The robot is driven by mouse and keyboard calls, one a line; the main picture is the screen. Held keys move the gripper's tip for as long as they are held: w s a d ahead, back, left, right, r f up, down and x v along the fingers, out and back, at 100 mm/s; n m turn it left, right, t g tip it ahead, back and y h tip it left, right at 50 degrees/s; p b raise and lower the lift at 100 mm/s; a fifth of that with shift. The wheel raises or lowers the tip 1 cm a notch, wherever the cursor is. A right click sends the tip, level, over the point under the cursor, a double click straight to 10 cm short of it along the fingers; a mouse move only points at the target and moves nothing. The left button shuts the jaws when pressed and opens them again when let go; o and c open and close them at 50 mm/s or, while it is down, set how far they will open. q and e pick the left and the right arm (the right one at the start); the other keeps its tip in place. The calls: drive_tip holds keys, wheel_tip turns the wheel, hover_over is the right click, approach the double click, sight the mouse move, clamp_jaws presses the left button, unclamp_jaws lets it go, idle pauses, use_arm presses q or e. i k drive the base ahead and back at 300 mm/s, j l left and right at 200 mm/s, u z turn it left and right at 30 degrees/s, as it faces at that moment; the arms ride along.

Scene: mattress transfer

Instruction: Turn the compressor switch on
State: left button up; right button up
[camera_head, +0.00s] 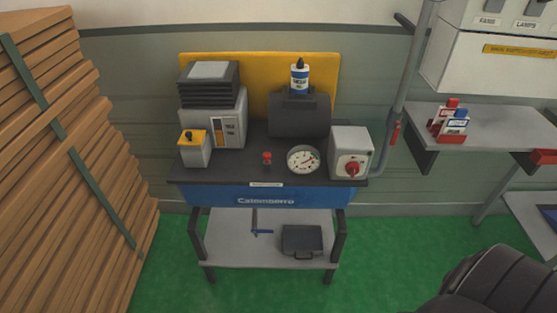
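A compressor station stands on a dark-topped bench (228,172) with a blue front against the wall. On the bench's right end is a light grey box (350,142) with a red rotary knob (352,169) on a pale round plate. The knob's setting is too small to read. A round white pressure gauge (303,160) sits just left of it. A small grey box with a yellow top (191,136) and a black knob stands at the front left. I cannot tell from labels which control is the compressor switch. Neither gripper is in view.
A small red-topped valve (267,158) stands left of the gauge. A black case (302,240) lies on the lower shelf (225,240). Stacked boards (60,150) rise at left. A grey wall shelf (490,130) and pipe (412,75) are at right. Green floor (385,245) is clear in front.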

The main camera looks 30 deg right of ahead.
sight(353, 168)
drive_tip(key=z, duration=1.55)
